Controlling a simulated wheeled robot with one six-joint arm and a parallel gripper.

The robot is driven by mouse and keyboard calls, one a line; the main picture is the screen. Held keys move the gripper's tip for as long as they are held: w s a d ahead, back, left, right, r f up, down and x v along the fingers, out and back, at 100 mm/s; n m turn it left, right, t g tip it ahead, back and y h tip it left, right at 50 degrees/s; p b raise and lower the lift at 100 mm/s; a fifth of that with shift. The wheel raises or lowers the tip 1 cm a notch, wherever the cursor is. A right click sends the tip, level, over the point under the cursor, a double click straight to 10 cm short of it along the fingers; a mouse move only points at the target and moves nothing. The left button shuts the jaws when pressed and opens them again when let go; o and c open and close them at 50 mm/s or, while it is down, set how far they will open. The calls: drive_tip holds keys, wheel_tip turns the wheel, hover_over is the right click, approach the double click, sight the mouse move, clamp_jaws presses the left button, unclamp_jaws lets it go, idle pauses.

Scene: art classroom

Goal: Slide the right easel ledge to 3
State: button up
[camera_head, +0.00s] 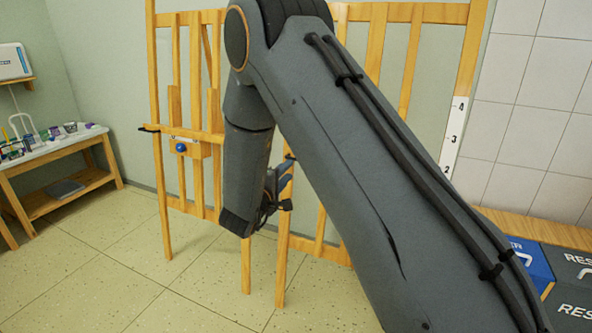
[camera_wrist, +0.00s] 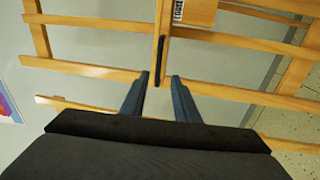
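The right easel (camera_head: 408,65) stands behind my arm, which hides most of it, including its ledge, in the head view. A white number strip (camera_head: 454,138) on its right side shows 2, 3 and 4. My gripper (camera_head: 282,182) shows only partly past my forearm. In the wrist view, my gripper (camera_wrist: 161,76) is open, its two blue-grey fingers apart. A thin black bar (camera_wrist: 161,55) on a wooden rail (camera_wrist: 160,25) lies in line with the gap between the fingertips. I cannot tell whether the fingers reach around it. A wooden block (camera_wrist: 195,12) beside it bears a partly readable label.
The left easel (camera_head: 158,90) has a ledge with a blue knob (camera_head: 181,147). A wooden bench (camera_head: 60,150) with art supplies stands at far left. A blue bin (camera_head: 532,262) and dark grey bins (camera_head: 575,268) sit at lower right. The floor at front left is clear.

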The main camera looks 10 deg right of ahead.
drive_tip(key=x, duration=0.7)
drive_tip(key=shift+w+d+h, duration=0.2)
drive_tip(key=shift+d+h, duration=0.1)
drive_tip(key=shift+r, duration=0.15)
clamp_jaws()
